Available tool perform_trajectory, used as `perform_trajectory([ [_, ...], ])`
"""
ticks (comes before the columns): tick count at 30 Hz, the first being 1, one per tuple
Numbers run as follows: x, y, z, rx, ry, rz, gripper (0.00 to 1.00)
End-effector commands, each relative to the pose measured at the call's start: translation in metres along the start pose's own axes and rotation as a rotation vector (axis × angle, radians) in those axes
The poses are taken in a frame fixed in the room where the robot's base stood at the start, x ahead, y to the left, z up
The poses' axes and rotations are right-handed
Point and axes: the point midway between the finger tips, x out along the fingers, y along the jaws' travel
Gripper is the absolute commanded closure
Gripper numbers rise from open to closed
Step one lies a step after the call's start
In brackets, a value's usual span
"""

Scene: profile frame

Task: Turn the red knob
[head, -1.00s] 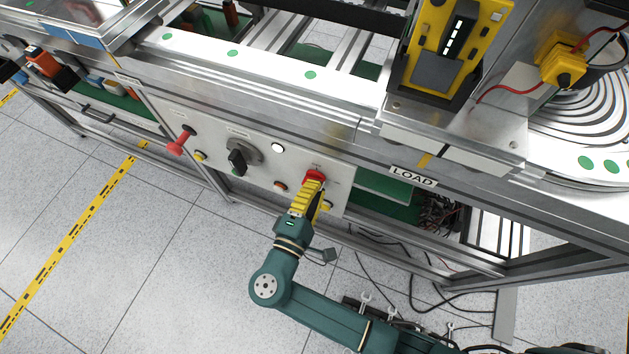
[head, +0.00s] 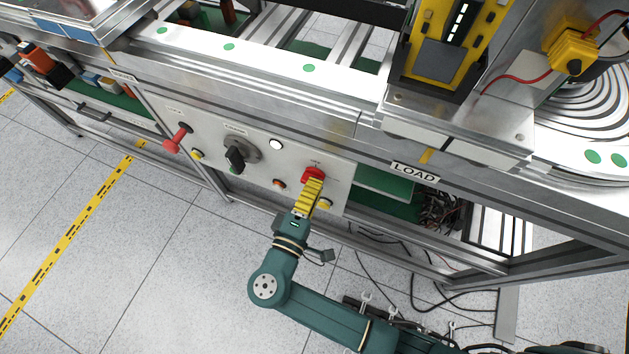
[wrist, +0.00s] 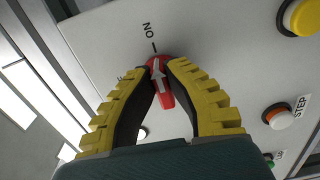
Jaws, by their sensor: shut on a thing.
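The red knob (head: 313,174) sits on the right part of the light control panel (head: 262,184). In the wrist view the red knob (wrist: 166,98) carries a white arrow that points up at the mark beside the word ON. A label to its left is mostly hidden by a finger. My gripper (head: 314,183) has yellow ribbed fingers. In the wrist view my gripper (wrist: 164,71) is shut on the red knob, with one fingertip on each side of it.
The LOAD edge (head: 414,173) overhangs to the right. Open floor lies in front.

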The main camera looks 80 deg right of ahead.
Motion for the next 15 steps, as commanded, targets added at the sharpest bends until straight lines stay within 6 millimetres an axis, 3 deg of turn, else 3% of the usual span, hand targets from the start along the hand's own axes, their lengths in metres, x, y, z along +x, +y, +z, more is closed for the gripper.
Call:
perform_trajectory([
  [2, 0.0004, -0.0024, 0.0004, -0.003, 0.000, -0.004, 1.00],
  [3, 0.0004, -0.0023, 0.0004, -0.004, 0.000, -0.004, 0.79],
  [6, 0.0003, -0.0018, 0.0003, -0.003, 0.000, -0.003, 0.60],
  [15, -0.0007, -0.0007, -0.0001, -0.002, 0.001, -0.001, 0.58],
])
